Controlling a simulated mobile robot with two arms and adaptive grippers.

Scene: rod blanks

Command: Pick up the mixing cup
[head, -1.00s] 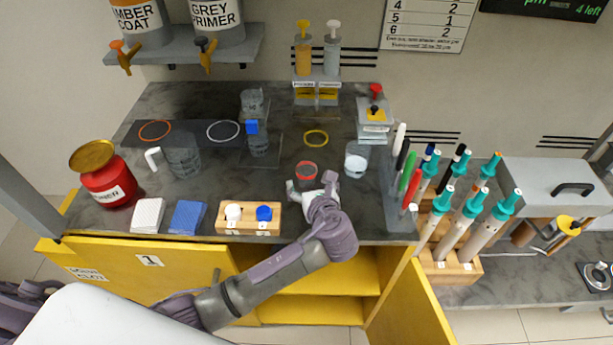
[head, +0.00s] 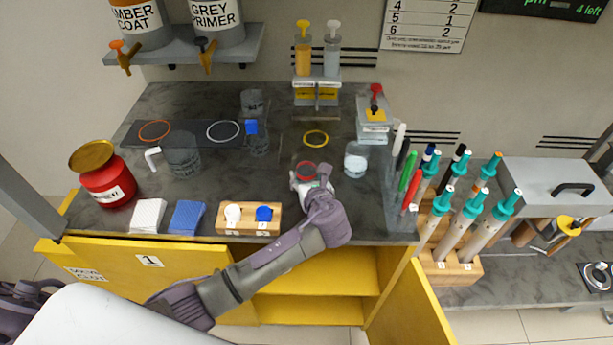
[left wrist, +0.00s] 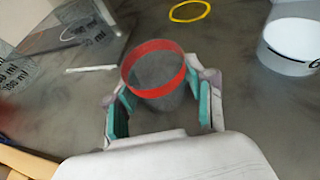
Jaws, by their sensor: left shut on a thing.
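The mixing cup, which I take to be the see-through cup with a red rim (head: 305,168), stands at the front middle of the dark bench in the head view. In the left wrist view the cup (left wrist: 155,72) sits upright between my fingers, its grey inside showing. My left gripper (head: 308,181) is shut on the cup, with teal finger pads on both sides of it in the left wrist view (left wrist: 160,103). My gripper and wrist hide part of its lower body in the head view. My right gripper is not in view.
A yellow ring (head: 316,138) lies behind. Clear beakers (head: 183,156) stand to the left, and a wooden block with two knobs (head: 249,228) is at the front left. Pens (head: 411,182) stand at the right edge.

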